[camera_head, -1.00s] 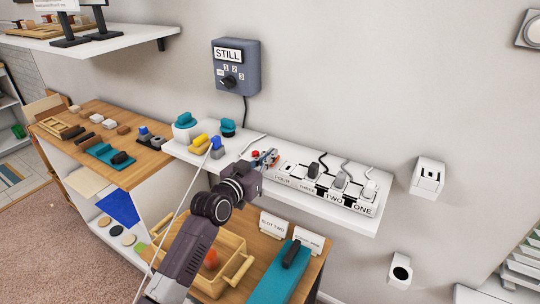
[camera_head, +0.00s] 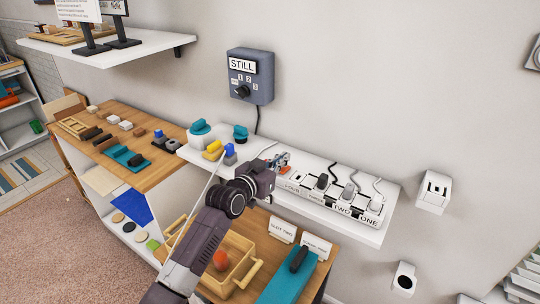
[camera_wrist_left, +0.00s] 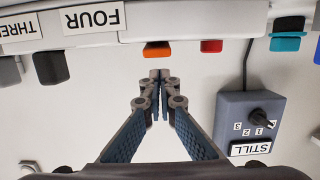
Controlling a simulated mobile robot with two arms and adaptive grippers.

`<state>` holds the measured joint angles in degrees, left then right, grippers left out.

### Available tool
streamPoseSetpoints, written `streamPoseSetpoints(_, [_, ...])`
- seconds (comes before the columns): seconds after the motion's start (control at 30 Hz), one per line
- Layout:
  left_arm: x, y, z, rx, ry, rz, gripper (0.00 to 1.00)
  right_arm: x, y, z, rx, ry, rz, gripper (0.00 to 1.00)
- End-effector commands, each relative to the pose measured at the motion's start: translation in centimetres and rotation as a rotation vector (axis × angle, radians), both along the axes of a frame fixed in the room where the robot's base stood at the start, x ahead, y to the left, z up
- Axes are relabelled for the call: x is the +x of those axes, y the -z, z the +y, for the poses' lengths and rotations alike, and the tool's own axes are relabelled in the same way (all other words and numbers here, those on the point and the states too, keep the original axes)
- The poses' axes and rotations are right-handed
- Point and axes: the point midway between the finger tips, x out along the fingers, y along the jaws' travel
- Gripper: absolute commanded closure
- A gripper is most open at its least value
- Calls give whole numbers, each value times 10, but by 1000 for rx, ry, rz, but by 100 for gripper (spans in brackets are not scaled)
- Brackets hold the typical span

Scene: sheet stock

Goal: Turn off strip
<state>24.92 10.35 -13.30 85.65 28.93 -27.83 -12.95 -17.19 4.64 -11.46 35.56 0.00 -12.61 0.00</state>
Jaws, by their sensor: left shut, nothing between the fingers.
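The power strip (camera_head: 340,203) lies on the white wall shelf, with labels from ONE at the right end to FOUR at the left. Dark and pale plugs with cords stand in it. In the left wrist view, the strip's FOUR label (camera_wrist_left: 94,18) appears upside down, and an orange switch-like piece (camera_wrist_left: 157,49) sits beyond it at the strip's end. My left gripper (camera_head: 284,159) is shut and empty at the strip's left end. In the wrist view its fingertips (camera_wrist_left: 160,77) point at the orange piece, seemingly just short of it; contact cannot be told. My right gripper is out of view.
A red piece (camera_wrist_left: 211,46) is beside the orange one. A grey box marked STILL with a dial (camera_head: 250,76) hangs on the wall above the shelf. Yellow, blue and teal objects stand on the shelf's left part. A wooden tray (camera_head: 228,285) is below.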

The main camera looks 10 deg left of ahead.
Motion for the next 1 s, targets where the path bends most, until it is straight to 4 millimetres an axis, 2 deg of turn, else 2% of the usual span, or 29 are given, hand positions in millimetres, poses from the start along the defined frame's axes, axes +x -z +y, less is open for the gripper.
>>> streamPoseSetpoints(0.03, [2,-18,0,1,-1,-1,100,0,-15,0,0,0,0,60])
streamPoseSetpoints(0.07, [4,-24,0,1,-1,-1,100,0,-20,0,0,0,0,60])
streamPoseSetpoints(0.17, [-9,-20,5,1,-1,0,100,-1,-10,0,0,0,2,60])
streamPoseSetpoints(0.6, [-69,-49,25,0,-2,-1,100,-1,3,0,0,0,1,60])
streamPoseSetpoints(0.8, [-81,-56,30,0,-2,1,100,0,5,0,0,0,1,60])
streamPoseSetpoints(1.0, [-83,-58,30,-2,-2,1,100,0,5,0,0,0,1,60])
